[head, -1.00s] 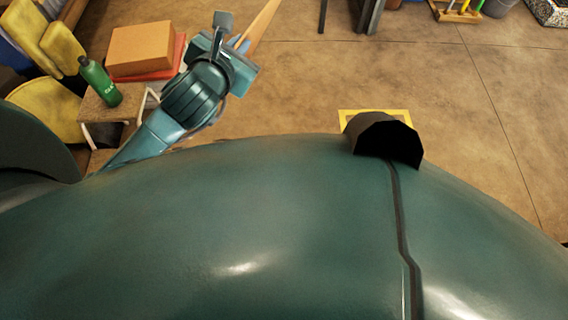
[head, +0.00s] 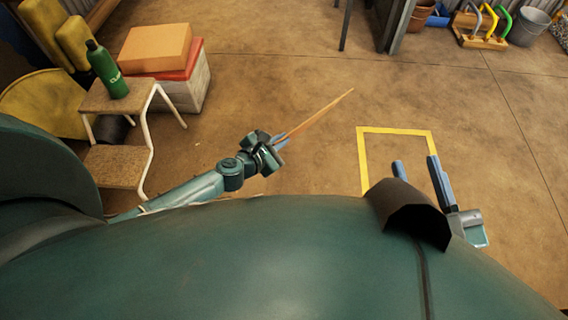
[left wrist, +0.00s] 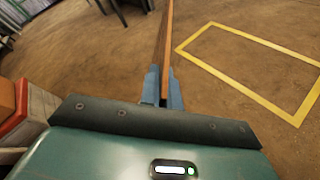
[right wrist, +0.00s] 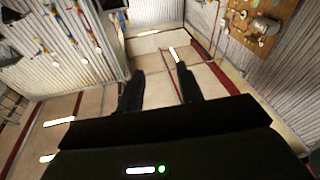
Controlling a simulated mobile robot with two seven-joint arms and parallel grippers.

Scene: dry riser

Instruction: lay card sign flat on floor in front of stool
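A thin tan-orange card sign (head: 318,115), seen nearly edge-on, sticks out from my left gripper (head: 281,142). In the left wrist view the card sign (left wrist: 167,45) stands between the blue fingers of my left gripper (left wrist: 164,88), which are closed on it. It is held above the floor. The stool (head: 120,160), a two-step one with cork-like treads and white legs, stands at the left, to the left of my left gripper. My right gripper (head: 417,172) is open and empty, with its fingers apart, at the right; it also shows in the right wrist view (right wrist: 160,85).
A green bottle (head: 107,70) stands on the stool's top step. Behind it, a cardboard box (head: 156,47) sits on a red-lidded white box (head: 185,90). A yellow taped rectangle (head: 395,130) marks the floor right of the card. The floor between stool and tape is clear.

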